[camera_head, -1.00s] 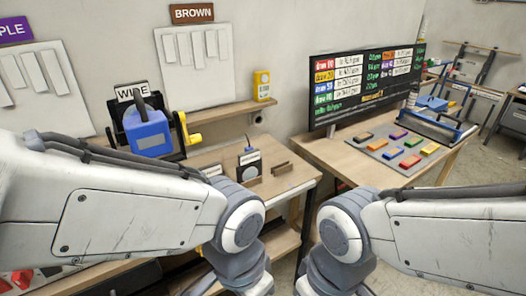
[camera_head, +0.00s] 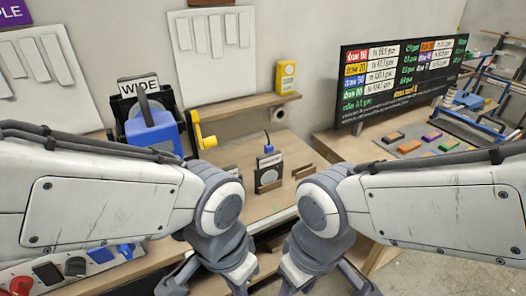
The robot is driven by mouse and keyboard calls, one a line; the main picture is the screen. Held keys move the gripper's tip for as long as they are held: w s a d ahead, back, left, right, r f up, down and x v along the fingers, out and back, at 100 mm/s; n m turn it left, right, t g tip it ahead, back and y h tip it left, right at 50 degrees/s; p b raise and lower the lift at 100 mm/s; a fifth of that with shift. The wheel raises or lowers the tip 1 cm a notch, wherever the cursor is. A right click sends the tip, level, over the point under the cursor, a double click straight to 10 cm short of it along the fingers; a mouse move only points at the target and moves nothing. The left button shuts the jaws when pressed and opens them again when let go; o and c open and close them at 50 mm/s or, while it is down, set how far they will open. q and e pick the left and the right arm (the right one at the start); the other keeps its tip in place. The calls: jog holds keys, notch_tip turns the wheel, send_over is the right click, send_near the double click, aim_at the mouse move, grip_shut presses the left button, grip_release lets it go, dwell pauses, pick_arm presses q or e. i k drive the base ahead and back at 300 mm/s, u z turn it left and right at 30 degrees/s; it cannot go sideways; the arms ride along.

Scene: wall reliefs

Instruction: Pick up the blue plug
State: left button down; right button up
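A small blue piece (camera_head: 268,149) with a cable stands on top of a dark box with a round grey face (camera_head: 268,172) on the wooden bench. A second blue item (camera_head: 126,250) lies on a pale panel at lower left, beside a blue square piece (camera_head: 100,254). I cannot tell for sure which one is the blue plug. My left gripper (camera_head: 207,287) and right gripper (camera_head: 322,287) hang low at the bottom edge, in front of the bench. Their fingertips are cut off or hidden, and both are apart from these blue items.
A shelf (camera_head: 245,106) holds a yellow box (camera_head: 286,77). A black board (camera_head: 400,75) stands at right behind coloured blocks on a mat (camera_head: 412,153).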

aim_at(268, 148)
jog(key=z, duration=0.8)
jog(key=i, duration=1.2)
jog(key=u, duration=0.15)
